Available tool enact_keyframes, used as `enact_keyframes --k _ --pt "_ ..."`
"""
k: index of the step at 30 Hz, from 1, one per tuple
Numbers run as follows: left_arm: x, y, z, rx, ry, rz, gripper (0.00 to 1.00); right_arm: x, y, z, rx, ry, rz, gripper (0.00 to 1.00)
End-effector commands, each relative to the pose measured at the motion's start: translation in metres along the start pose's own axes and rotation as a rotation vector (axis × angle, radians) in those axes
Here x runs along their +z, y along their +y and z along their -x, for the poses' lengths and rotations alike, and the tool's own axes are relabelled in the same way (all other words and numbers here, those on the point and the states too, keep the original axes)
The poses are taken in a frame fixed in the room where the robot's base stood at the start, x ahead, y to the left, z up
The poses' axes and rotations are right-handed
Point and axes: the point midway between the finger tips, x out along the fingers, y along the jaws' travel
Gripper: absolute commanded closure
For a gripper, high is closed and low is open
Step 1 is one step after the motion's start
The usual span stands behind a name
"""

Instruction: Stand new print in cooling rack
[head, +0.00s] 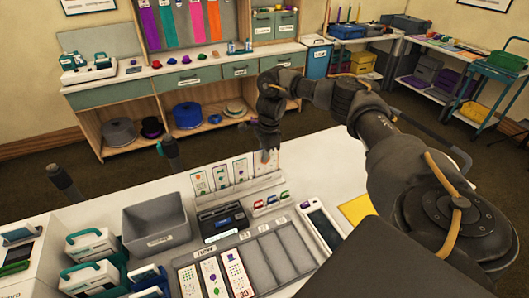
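The cooling rack (262,184) is a pale stepped holder on the white table, with several printed cards upright in a row. One white print (265,168) stands at its right end, directly below my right gripper (267,153). The fingertips overlap the top of this print; whether they grip it is too small to tell. A grey tray labelled "new" (263,249) lies in front. It holds three flat prints, one of them (188,281) at the left, and bare compartments to their right. My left gripper is not recognisable in view.
A dark printer-like device (221,220) sits between rack and tray. A grey bin (157,221) and white-and-teal cases (92,244) stand left. A tablet (322,228) and a yellow sheet (357,209) lie right. Two dark posts rise at the table's back left.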

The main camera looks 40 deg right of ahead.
Motion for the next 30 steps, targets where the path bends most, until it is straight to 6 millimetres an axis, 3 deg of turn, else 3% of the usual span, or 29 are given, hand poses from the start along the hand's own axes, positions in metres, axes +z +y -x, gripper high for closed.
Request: enact_keyframes --k 12,24,30 --pt "0.001 0.0 -0.01 0.0 0.0 0.0 0.64 -0.002 0.0 -0.014 0.0 0.0 0.0 1.0" --pt "0.001 0.0 -0.011 0.0 0.001 0.0 0.64 -0.002 0.0 -0.015 0.0 0.0 0.0 1.0" --pt "0.001 0.0 -0.011 0.0 0.001 0.0 0.64 -0.002 0.0 -0.015 0.0 0.0 0.0 0.73"
